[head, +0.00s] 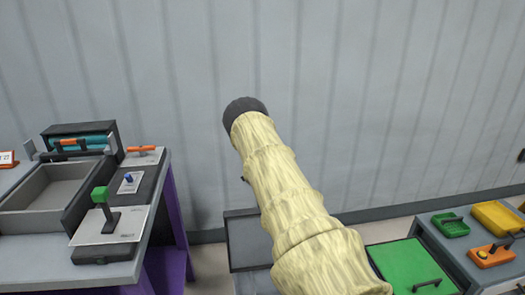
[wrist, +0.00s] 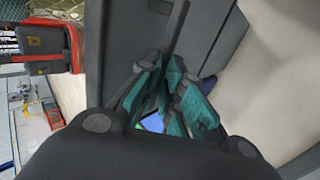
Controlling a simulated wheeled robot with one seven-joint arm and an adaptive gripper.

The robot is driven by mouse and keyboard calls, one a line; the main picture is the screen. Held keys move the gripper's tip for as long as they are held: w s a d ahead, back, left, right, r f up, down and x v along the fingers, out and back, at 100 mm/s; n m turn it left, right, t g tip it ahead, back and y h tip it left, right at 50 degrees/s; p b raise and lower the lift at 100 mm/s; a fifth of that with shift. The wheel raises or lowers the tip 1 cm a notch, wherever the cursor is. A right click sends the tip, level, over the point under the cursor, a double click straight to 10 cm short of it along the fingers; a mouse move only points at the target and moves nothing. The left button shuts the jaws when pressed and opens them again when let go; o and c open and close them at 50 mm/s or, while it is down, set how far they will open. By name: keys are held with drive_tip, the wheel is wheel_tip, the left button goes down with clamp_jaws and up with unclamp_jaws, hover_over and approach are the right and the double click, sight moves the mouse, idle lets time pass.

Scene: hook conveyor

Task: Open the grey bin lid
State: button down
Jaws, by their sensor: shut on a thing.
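The grey bin (head: 246,243) shows low in the middle of the head view, mostly covered by my arm. I cannot tell there how far its lid stands open. In the wrist view a flat dark grey panel, seemingly the grey lid (wrist: 115,40), fills the upper middle. A thin dark bar, seemingly its handle (wrist: 179,22), runs down to my fingertips. My gripper (wrist: 168,80) has its teal finger pads closed around the bar's lower end. The exact contact is partly hidden by the fingers. My gripper's fingers do not show in the head view.
A green-lidded bin (head: 412,268) stands to the right of my arm. A grey table (head: 440,250) with coloured trays is at far right. A workbench (head: 155,190) with purple legs is at left. A corrugated wall (head: 350,100) stands behind.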

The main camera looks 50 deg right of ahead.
drive_tip(key=shift+s+a+f, duration=0.15)
drive_tip(key=shift+a+f, duration=0.1)
drive_tip(key=shift+f, duration=0.3)
drive_tip(key=shift+s+a+f, duration=0.1)
drive_tip(key=shift+a+f, duration=0.1)
drive_tip(key=shift+f, duration=0.3)
drive_tip(key=c, duration=1.8)
unclamp_jaws()
drive_tip(key=o, duration=0.8)
drive_tip(key=shift+w+d+f, duration=0.25)
drive_tip(key=shift+w+f, duration=0.1)
drive_tip(key=shift+f, duration=0.05)
drive_tip(key=shift+s+r, duration=0.1)
drive_tip(key=shift+r, duration=0.15)
drive_tip(key=shift+c, duration=1.7)
drive_tip(key=shift+s+d+r, duration=0.1)
drive_tip(key=shift+c, duration=0.4)
